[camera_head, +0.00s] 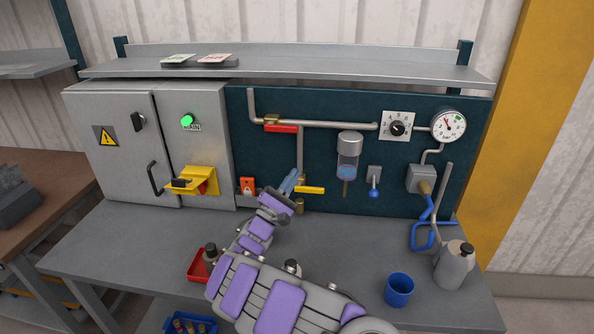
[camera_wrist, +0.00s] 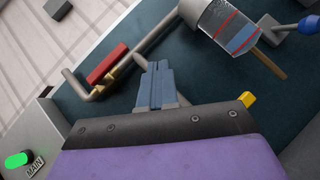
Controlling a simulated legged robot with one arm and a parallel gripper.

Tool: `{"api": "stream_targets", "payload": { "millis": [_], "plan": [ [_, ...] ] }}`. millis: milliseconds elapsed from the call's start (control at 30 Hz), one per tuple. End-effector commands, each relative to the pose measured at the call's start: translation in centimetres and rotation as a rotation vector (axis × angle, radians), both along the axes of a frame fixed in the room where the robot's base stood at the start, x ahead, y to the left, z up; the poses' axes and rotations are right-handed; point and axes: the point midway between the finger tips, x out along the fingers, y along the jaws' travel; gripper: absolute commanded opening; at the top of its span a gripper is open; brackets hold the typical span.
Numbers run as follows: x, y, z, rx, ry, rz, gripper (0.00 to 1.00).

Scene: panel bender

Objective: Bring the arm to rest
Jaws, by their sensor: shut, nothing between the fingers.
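My gripper (camera_head: 289,181) is at the end of my purple and grey arm, which reaches up over the bench from the bottom of the head view. Its blue-grey fingers are shut with nothing between them. They are in front of the dark teal panel, near the vertical pipe and the yellow valve handle (camera_head: 309,190). I cannot tell whether they touch the pipe. In the wrist view the shut fingers (camera_wrist: 155,85) point toward the panel, with the red valve handle (camera_wrist: 107,64) to their left and the filter bowl (camera_wrist: 228,27) to their upper right.
A blue cup (camera_head: 399,290) and a grey bottle (camera_head: 454,267) stand right on the bench. A red tray (camera_head: 196,268) lies beside my arm. A shelf (camera_head: 300,66) runs above.

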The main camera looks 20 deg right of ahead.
Motion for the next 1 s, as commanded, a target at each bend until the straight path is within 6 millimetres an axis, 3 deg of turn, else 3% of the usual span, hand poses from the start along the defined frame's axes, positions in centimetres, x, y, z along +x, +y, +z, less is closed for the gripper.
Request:
{"api": "stream_targets", "payload": {
  "millis": [367,467,567,667,800,1000],
  "plan": [
    [-0.2,0.0,-0.1,0.001,-0.001,-0.003,0.00],
    [-0.7,-1.2,0.7,0.007,-0.006,-0.033,0.00],
    [-2.3,-4.3,2.9,0.032,-0.027,-0.118,0.00],
    [-5.5,-8.4,5.9,0.085,-0.061,-0.245,0.00],
    [-11.6,-13.9,9.4,0.205,-0.116,-0.434,0.00],
    [-21.6,-19.2,11.1,0.442,-0.191,-0.662,0.00]
  ]
}}
